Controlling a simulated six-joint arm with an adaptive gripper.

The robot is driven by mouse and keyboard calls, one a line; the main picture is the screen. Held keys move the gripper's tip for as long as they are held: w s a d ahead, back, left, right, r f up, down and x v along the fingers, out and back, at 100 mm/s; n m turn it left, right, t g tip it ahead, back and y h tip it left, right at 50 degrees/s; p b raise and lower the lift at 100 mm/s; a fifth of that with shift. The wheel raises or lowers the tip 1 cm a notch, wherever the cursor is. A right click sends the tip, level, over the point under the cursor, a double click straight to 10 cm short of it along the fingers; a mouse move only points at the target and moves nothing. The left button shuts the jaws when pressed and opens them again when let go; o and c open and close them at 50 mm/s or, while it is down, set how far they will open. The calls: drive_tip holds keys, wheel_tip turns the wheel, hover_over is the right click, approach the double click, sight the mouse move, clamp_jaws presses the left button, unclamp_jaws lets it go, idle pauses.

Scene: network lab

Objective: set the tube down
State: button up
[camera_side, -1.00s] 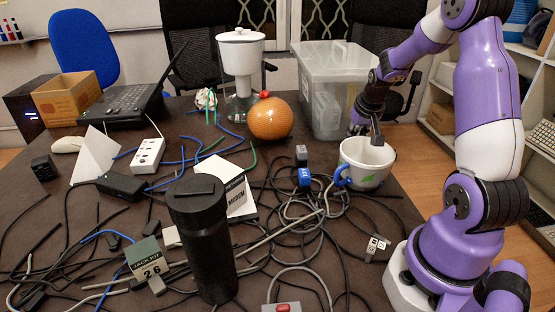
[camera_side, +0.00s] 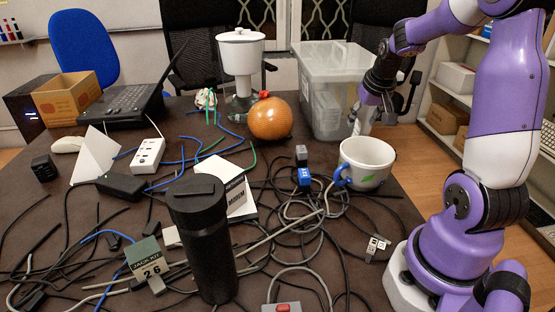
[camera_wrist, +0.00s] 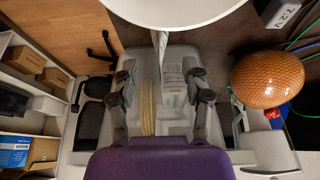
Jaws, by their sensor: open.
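A tall black capped tube (camera_side: 203,240) stands upright on the table at the front of the side view. It is the only clearly tube-shaped thing I can make out, and my gripper is well away from it. My gripper (camera_side: 366,108) is at the right end of the clear plastic bin, behind the white mug. In the wrist view my gripper (camera_wrist: 161,88) has its two dark fingers spread wide, with the bin's pale contents seen between them. I see nothing clamped in the fingers. A small pale piece below the gripper in the side view is unclear.
The white mug (camera_side: 367,162) with a blue handle stands just in front of my gripper. The clear bin (camera_side: 330,68) and an orange ball (camera_side: 270,119) are at the back. Tangled cables (camera_side: 300,215) cover much of the table. A jack kit box (camera_side: 148,262) lies beside the tube.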

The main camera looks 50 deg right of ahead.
drive_tip(key=a+r+n+t, duration=0.1)
drive_tip(key=a+r+n, duration=0.2)
drive_tip(key=a+r, duration=0.55)
drive_tip(key=s+a+f+n+y, duration=0.1)
drive_tip(key=s+a+n, duration=0.1)
drive_tip(key=a, duration=0.6)
drive_tip(key=s+a+n+t+y, duration=0.1)
drive_tip(key=s+a+n+y, duration=0.1)
drive_tip(key=a, duration=0.7)
drive_tip(key=shift+s+f+n, duration=0.35)
drive_tip(key=shift+s+n, duration=0.4)
drive_tip(key=shift+n, duration=0.25)
